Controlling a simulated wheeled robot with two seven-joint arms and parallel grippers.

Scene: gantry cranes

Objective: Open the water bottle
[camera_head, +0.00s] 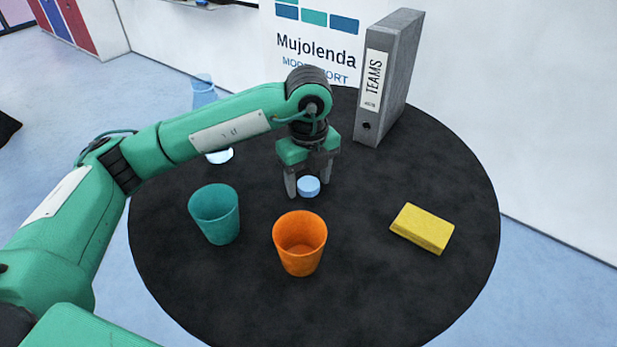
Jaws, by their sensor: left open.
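A translucent light-blue bottle (204,92) stands at the back left of the round table, mostly hidden behind my left arm. Its upper part shows above the arm and a pale base shows below it. I cannot make out its mouth clearly. My left gripper (306,190) points down over the table behind the orange cup, its fingers apart. A small round light-blue cap (308,187) is between its fingertips, at or close to the table top. Whether the fingers touch it is not clear. My right gripper is not in view.
The black round table (390,295) carries a teal cup (215,214), an orange cup (300,244), a yellow sponge-like block (422,228) and a tall grey binder (398,70) at the back. The front and right of the table are mostly clear. A white wall stands behind.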

